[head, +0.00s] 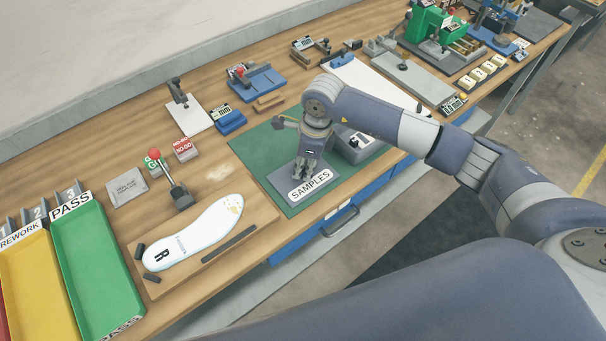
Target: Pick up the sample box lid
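The sample box lid (283,187) is a flat grey piece with a white SAMPLES label, lying on the green mat (247,149) in the middle of the head view. My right gripper (303,174) points down over the lid, at the label's upper left edge. Its fingers hide part of the lid, and I cannot tell whether they touch it or are open or shut. A grey box (372,154) stands on the mat to the right, partly behind my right wrist, with a dark item on top. My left gripper is not in view.
A wooden board with a white insole (200,232) lies to the left, near a red-knobbed clamp (177,192). Green PASS (97,262) and yellow REWORK (38,280) trays are farther left. Gauges and fixtures line the bench's back. The mat's left part is clear.

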